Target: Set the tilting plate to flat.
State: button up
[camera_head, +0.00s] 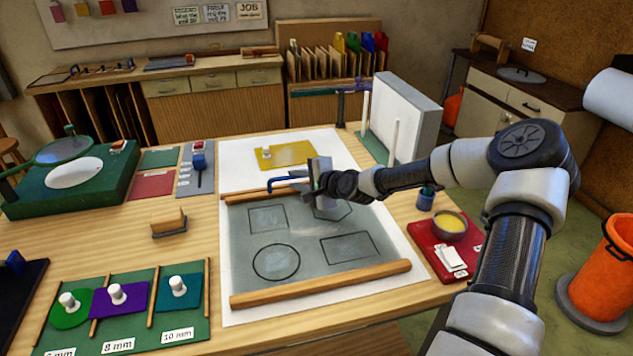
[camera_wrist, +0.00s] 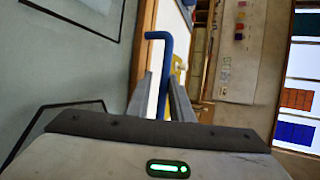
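The grey plate (camera_head: 300,240) lies on a white sheet on the table, with dark shape outlines on it and a wooden rail along its near edge. I take it to be the tilting plate; its tilt is hard to judge. A bent blue handle (camera_head: 284,181) shows at its far edge, and also in the wrist view (camera_wrist: 167,60). My gripper (camera_head: 308,182) is over the plate's far edge, next to the handle. In the wrist view its fingers (camera_wrist: 161,85) stand apart on either side of the blue bar, with gaps showing. The wrist hides part of the plate's far right.
A yellow plate (camera_head: 286,154) lies behind the grey plate. A thick upright panel (camera_head: 407,115) and white posts stand at the back right. A red tray (camera_head: 440,262) with a bowl sits right. A grey strip with a blue lever (camera_head: 198,160) and a wooden block (camera_head: 168,219) are left.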

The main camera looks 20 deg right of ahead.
jog(key=p+v, duration=0.1)
jog(key=v, duration=1.4)
jog(key=shift+s+d, duration=0.2)
jog(key=shift+s, duration=0.05)
